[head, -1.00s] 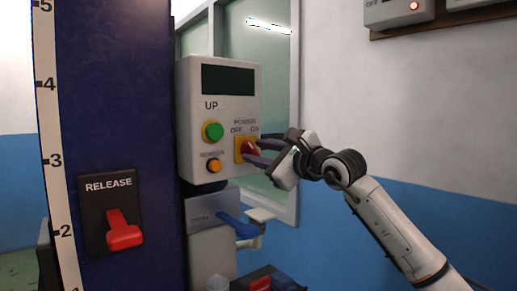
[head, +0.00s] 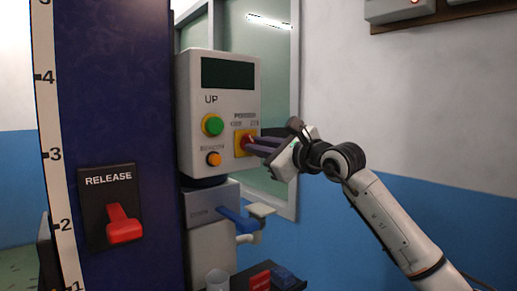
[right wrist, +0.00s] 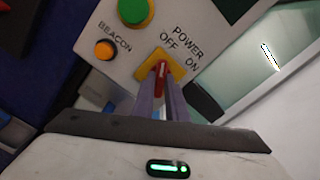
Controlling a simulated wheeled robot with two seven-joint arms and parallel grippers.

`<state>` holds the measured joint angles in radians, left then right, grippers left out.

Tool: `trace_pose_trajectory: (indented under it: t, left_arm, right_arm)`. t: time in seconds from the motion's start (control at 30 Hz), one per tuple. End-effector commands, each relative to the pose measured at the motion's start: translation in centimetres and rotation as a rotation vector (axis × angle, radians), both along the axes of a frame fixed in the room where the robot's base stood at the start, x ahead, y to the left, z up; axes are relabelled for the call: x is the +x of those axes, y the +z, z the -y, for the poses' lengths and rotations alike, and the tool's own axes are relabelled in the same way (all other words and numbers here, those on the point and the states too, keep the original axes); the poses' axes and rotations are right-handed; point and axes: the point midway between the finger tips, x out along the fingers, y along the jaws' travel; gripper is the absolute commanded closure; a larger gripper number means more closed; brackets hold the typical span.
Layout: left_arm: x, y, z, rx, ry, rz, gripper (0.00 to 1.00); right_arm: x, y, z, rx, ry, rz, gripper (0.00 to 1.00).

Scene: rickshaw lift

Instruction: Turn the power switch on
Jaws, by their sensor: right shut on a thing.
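The power switch (head: 243,140) is a red knob on a yellow plate, at the lower right of a grey control box (head: 222,121). In the right wrist view its red knob (right wrist: 161,72) sits between my two finger tips, below the OFF and ON labels. My right gripper (head: 250,144) reaches in from the right and is shut on the knob. The fingers hide part of the knob, so I cannot tell its exact setting. In the right wrist view the fingers (right wrist: 161,92) are close together around it. My left gripper is not in view.
A green UP button (head: 212,125) and an orange beacon button (head: 214,159) lie left of the switch. A blue column (head: 118,110) with a red release lever (head: 123,226) stands further left.

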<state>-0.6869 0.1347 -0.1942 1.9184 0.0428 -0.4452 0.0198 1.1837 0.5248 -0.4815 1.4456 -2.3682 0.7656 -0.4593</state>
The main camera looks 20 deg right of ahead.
Motion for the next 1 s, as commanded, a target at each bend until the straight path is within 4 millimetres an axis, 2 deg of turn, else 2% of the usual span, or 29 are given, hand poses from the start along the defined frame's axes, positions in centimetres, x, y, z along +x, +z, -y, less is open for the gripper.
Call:
trace_pose_trajectory:
  t: [0.2,1.0]
  left_arm:
    - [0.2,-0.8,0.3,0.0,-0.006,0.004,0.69]
    - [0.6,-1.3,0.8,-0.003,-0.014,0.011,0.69]
  right_arm:
    - [0.0,-0.2,-0.1,0.16,0.001,-0.059,1.0]
    - [0.0,0.0,-0.1,0.87,0.0,-0.318,1.0]
